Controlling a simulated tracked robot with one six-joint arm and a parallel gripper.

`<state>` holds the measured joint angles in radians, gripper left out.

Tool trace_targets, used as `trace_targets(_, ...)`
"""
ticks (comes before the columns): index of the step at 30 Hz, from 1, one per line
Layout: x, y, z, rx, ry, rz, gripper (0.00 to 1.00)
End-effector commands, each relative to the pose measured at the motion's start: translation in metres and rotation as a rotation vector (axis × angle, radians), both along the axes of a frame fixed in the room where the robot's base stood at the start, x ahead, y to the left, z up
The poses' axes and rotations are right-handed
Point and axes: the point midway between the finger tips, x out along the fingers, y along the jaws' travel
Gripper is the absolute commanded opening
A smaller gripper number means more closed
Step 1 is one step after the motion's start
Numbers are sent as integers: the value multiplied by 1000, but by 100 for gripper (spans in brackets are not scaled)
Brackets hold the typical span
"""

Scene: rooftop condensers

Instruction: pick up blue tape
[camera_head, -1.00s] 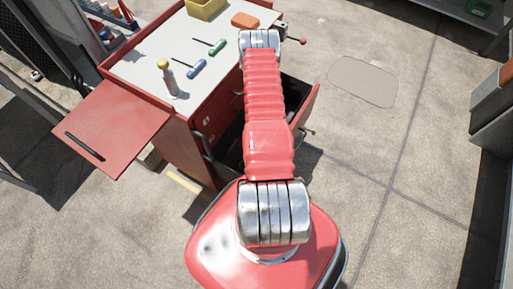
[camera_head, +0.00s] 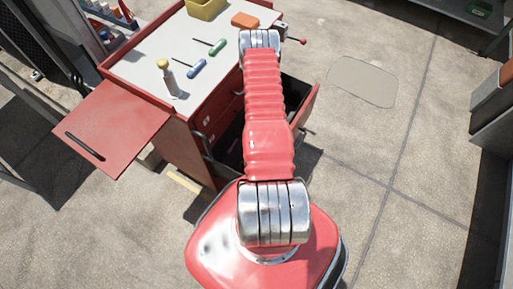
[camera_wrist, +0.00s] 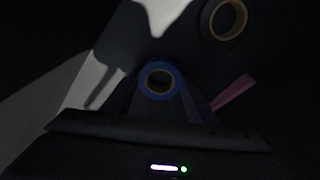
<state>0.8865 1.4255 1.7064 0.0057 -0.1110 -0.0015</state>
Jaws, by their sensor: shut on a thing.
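The blue tape (camera_wrist: 173,88) is a ring seen from above in the wrist view, with a tan inner core. It sits between the fingers of my gripper (camera_wrist: 162,92), which is shut on it. The surroundings there are very dark, so the fingertips are hard to make out. In the head view my arm reaches over the open drawer of a red tool cart, and the arm hides my gripper and the blue tape.
A second, darker tape roll (camera_wrist: 240,20) and a pink-purple item (camera_wrist: 232,92) lie close by. The red tool cart (camera_head: 175,140) has its drawer (camera_head: 309,103) open.

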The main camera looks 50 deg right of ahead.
Motion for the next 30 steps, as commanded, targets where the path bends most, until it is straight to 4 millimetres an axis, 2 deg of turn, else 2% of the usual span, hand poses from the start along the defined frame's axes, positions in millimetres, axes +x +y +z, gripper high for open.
trace_targets(4, 0, 0, 0, 0, 0, 0, 30)
trace_targets(14, 0, -2, 2, -1, -1, 0, 30)
trace_targets(21, 2, -17, 17, -1, -1, -1, 30)
trace_targets(30, 4, -37, 27, -2, -1, 0, 30)
